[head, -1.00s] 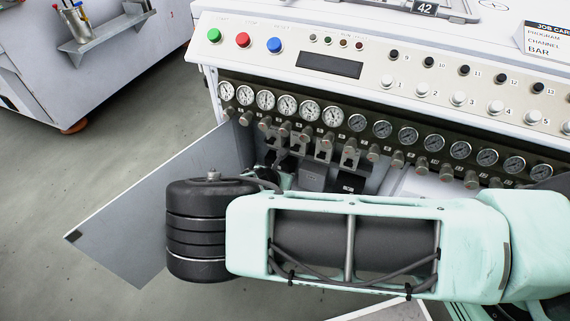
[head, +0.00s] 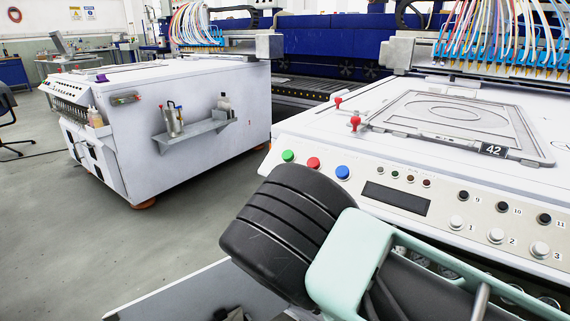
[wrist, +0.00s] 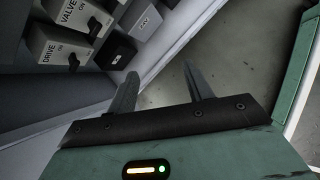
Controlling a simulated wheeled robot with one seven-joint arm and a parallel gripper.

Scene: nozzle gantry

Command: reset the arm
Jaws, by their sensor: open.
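My gripper (wrist: 160,95) shows in the wrist view with its two grey fingers apart and nothing between them. It is by the open lower cabinet of the white machine. Switch boxes marked VALVE (wrist: 80,15) and DRIVE (wrist: 58,50) are at the upper left of that view, with a black box (wrist: 115,52) beside them. They are apart from the fingers. In the head view my arm crosses the lower right, in front of the machine's control panel (head: 405,201). The gripper itself is not visible there.
An open cabinet door (head: 185,295) juts out at the lower left of the head view. A second white machine (head: 205,155) with a side shelf (head: 195,133) stands at the left. Grey floor (head: 60,220) is clear between them. A framed plate marked 42 (head: 493,150) lies on the near machine.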

